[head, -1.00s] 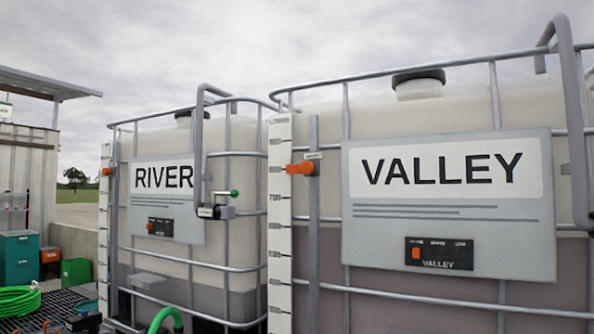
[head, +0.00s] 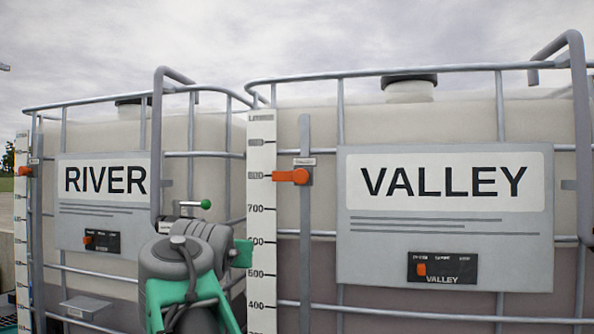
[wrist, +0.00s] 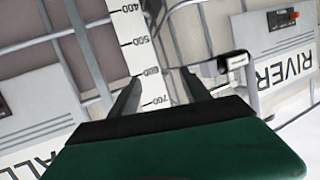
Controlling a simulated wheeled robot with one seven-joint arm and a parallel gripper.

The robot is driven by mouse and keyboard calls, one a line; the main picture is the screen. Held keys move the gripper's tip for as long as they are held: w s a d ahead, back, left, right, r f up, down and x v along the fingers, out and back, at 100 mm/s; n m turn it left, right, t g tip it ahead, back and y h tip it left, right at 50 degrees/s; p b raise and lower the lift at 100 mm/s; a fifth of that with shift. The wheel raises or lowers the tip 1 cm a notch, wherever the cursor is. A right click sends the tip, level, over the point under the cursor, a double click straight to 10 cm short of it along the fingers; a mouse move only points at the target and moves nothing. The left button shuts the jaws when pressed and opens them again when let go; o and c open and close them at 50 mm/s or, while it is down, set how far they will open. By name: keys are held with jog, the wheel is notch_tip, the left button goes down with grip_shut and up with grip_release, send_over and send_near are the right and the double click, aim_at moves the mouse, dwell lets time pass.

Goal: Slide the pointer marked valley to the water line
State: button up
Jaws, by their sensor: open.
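The orange valley pointer (head: 292,176) sits on a grey vertical rail (head: 305,230) left of the VALLEY panel, at about the 800 mark of the white scale (head: 262,225). The water line (head: 322,246) of the VALLEY tote shows faintly as a change from cream to grey, near the 600 mark. My gripper (wrist: 162,78) is open and empty in the wrist view. Its fingers point toward the scale (wrist: 137,45) around the 600 and 700 marks. The pointer is not in the wrist view. In the head view my arm hides the fingers.
Metal cage bars (head: 420,318) run across both totes.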

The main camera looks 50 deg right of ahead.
aim_at(300, 176)
jog(key=s+d+r+m+g+h+p, duration=0.1)
jog(key=s+d+r+m+h, duration=0.15)
jog(key=r, duration=0.25)
jog(key=s+d+r+m+g+h, duration=0.1)
jog(key=s+d+r, duration=0.25)
jog(key=r, duration=0.25)
jog(key=s+d+r+m+g+h+p, duration=0.1)
jog(key=s+d+r+m+h, duration=0.15)
jog(key=s+r, duration=0.2)
jog(key=shift+y, duration=0.3)
jog(key=x, duration=0.2)
jog(key=p+x, duration=0.1)
jog(key=x, duration=0.2)
jog(key=w+x, duration=0.1)
jog(key=x, duration=0.1)
jog(key=shift+r+p, duration=0.4)
jog(key=shift+w+d, duration=0.1)
jog(key=shift+d, duration=0.05)
jog(key=shift+f, duration=0.1)
jog(key=shift+c, duration=0.3)
grip_shut()
